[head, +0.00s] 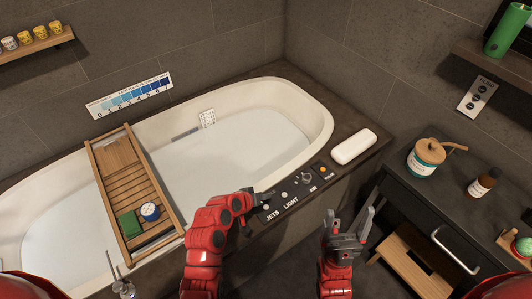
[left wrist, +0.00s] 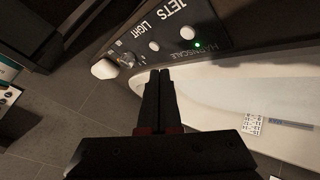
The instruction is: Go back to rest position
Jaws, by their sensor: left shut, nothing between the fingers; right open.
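My left gripper (head: 258,197) is shut and empty at the left part of the bath control panel (head: 293,194), close to the JETS and LIGHT labels. In the left wrist view its closed fingers (left wrist: 160,82) point towards the panel (left wrist: 165,35), where a small green light (left wrist: 197,45) glows. I cannot tell whether the fingertips touch the panel. My right gripper (head: 348,218) is open and empty, raised in front of the tub surround, to the right of the panel.
A white bathtub (head: 318,98) holds water, with a wooden tray (head: 99,178) across it. A white pillow (head: 354,146) lies on the rim. At right, a dark vanity (head: 408,188) carries a jar (head: 425,160) and brown bottle (head: 482,182); a wooden stool (head: 405,262) stands below.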

